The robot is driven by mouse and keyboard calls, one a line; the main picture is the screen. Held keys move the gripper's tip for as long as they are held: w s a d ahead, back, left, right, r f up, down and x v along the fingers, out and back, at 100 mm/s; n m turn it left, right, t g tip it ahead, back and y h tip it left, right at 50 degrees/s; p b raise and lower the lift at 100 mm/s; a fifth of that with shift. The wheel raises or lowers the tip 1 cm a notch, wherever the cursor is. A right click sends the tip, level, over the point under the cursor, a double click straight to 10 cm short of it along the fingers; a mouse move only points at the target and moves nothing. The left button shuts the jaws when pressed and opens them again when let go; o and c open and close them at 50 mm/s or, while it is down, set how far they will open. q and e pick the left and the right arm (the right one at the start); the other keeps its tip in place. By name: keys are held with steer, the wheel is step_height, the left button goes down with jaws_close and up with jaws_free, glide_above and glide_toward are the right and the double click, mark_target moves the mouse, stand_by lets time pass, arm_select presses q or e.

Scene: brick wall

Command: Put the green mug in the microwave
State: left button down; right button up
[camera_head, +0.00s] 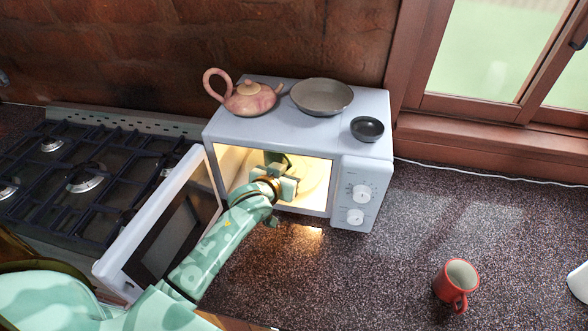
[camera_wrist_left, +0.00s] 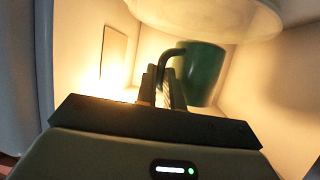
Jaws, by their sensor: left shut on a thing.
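The white microwave (camera_head: 230,125) stands on the counter with its door (camera_head: 140,225) swung open to the left and its inside lit. My left gripper (camera_head: 282,181) reaches through the opening into the chamber. In the left wrist view my left gripper (camera_wrist_left: 166,88) is shut on the handle of the green mug (camera_wrist_left: 204,75). A pale round plate (camera_wrist_left: 210,12) shows close to the mug there; I cannot tell whether they touch. In the head view the mug is mostly hidden behind the gripper and in the chamber. My right gripper is not in view.
A pink teapot (camera_head: 250,99), a grey plate (camera_head: 322,97) and a small dark bowl (camera_head: 367,129) sit on the microwave. A gas stove (camera_head: 85,184) is at left. The counter right of the microwave is mostly clear.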

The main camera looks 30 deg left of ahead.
arm_select(q)
steer(key=w, duration=0.4)
steer(key=shift+w+r, duration=0.1)
steer(key=shift+w, duration=0.2)
step_height(320, 180, down, 4)
steer(key=shift+r+b, duration=0.2)
steer(key=shift+b, duration=0.55)
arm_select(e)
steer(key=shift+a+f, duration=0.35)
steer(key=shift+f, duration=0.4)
arm_select(q)
steer(key=shift+f, duration=0.1)
steer(key=c, duration=1.5)
jaws_free()
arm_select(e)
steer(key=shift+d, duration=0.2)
